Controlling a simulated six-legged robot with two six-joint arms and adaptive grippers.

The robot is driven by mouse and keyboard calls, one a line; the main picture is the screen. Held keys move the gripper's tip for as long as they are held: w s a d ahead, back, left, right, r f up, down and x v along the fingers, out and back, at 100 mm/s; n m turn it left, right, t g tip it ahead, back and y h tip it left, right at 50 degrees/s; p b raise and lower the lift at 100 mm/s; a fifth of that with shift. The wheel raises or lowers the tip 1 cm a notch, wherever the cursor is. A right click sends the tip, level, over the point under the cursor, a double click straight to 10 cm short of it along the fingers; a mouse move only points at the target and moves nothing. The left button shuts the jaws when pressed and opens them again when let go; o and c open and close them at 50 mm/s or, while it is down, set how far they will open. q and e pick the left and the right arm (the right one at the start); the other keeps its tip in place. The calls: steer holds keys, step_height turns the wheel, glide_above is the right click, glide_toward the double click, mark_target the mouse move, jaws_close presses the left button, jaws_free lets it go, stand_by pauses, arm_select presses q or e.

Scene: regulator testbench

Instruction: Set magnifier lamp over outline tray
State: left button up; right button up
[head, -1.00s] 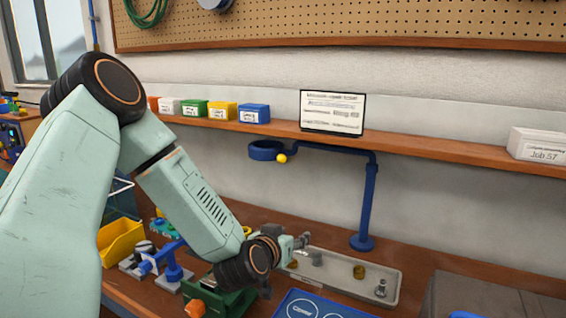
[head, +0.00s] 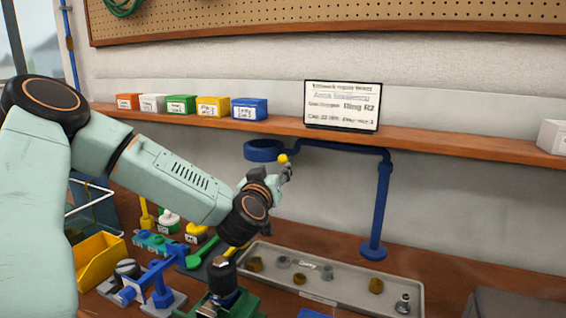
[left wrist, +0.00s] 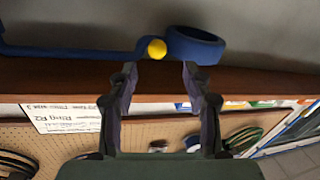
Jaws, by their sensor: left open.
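The magnifier lamp is a blue ring (head: 264,151) on a blue jointed arm with an upright post (head: 380,210). A yellow knob (head: 283,158) sits where ring and arm meet. My left gripper (head: 286,172) is open just below the knob in the head view. In the left wrist view the knob (left wrist: 156,49) lies just beyond the two open fingertips (left wrist: 160,72), roughly centred between them. I cannot tell if they touch. My right gripper is not in view.
A grey tray (head: 335,297) with several small metal parts lies on the bench below the lamp. A wooden shelf (head: 440,145) with coloured boxes and a sign (head: 342,106) runs above. A yellow bin (head: 100,260) and blue fixture (head: 160,285) stand at lower left.

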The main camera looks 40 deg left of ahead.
mark_target(282, 161)
arm_select(q)
steer(key=x, duration=0.2)
steer(key=b+x, duration=0.1)
steer(key=x, duration=0.3)
steer(key=shift+w+d, duration=0.15)
steer(key=shift+d, duration=0.2)
steer(key=shift+w+a, duration=0.4)
steer(key=shift+a, duration=0.15)
steer(key=shift+d+r, duration=0.1)
steer(key=shift+w+d, duration=0.1)
steer(key=c, duration=0.9)
jaws_close()
